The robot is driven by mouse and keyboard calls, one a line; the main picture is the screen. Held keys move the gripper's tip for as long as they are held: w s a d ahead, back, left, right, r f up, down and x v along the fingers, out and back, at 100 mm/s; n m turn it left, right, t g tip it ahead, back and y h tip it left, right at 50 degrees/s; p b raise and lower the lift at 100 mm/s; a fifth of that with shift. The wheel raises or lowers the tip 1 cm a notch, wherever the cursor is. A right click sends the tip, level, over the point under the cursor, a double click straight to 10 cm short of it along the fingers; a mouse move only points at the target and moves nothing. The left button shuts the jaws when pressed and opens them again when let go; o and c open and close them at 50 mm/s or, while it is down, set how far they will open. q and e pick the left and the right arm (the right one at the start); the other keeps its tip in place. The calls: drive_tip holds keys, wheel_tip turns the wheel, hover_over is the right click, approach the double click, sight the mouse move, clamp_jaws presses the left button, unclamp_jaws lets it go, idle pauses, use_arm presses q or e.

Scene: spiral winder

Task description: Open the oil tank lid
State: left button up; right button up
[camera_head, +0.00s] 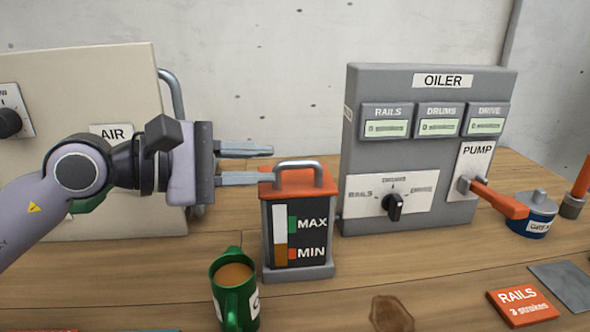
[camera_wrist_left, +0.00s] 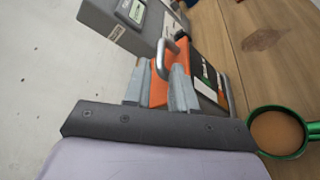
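The oil tank (camera_head: 298,232) stands on the table, dark with a level gauge marked MAX and MIN. Its orange lid (camera_head: 292,184) sits flat on top and carries a grey metal handle (camera_head: 300,164). My left gripper (camera_head: 272,164) is open, its two fingers pointing right, at the lid's left side by the handle's left end. Whether a finger touches the lid I cannot tell. My right gripper is not in view.
A green mug (camera_head: 236,290) of brown liquid stands close in front of the tank. The grey OILER box (camera_head: 425,150) with an orange pump lever (camera_head: 498,199) stands right of it. A beige AIR panel (camera_head: 90,85) stands behind my left arm.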

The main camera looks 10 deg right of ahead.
sight(285, 164)
use_arm(q)
drive_tip(key=p+x, duration=0.1)
drive_tip(key=x, duration=0.5)
drive_tip(key=shift+d, duration=0.25)
drive_tip(key=shift+c, duration=0.3)
clamp_jaws()
